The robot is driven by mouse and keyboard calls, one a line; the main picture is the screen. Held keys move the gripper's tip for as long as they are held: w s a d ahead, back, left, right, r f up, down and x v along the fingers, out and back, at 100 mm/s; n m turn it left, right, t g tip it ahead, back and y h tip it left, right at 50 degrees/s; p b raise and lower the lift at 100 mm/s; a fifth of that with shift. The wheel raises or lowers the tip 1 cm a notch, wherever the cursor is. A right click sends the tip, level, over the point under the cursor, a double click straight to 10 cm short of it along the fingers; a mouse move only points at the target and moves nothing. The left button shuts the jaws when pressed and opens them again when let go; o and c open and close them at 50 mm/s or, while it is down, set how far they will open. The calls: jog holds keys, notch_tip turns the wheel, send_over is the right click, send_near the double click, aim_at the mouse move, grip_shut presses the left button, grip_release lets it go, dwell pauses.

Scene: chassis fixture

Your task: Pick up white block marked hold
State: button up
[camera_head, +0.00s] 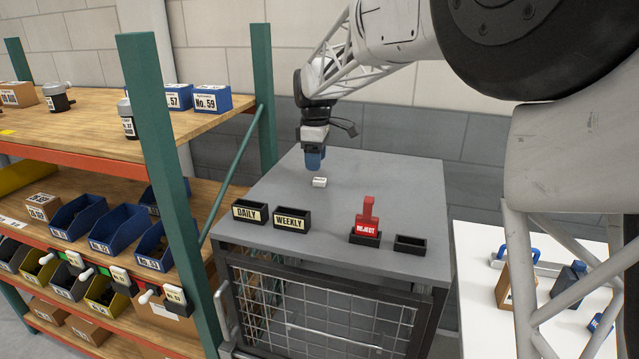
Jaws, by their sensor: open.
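A small white block (320,182) lies on the grey top of the cabinet (390,185), near the middle. Its face has dark marking too small to read. My gripper (315,166), with blue fingers, points down just above and slightly left of the block. It is open and the block rests on the surface below the fingertips. I cannot tell the exact gap between fingers and block.
Black holders labelled DAILY (250,211) and WEEKLY (293,219) stand at the front left. A red REJECT block (367,216) stands in a third holder; an empty holder (410,244) is right of it. Shelving (160,160) stands left, a white table (480,240) right.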

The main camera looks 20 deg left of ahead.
aim_at(316, 179)
jog(key=shift+f, duration=0.25)
jog(key=shift+w+a+f, duration=0.1)
jog(key=shift+w+f, duration=0.05)
jog(key=shift+f, duration=2.45)
jog(key=c, duration=1)
jog(key=shift+r, duration=0.15)
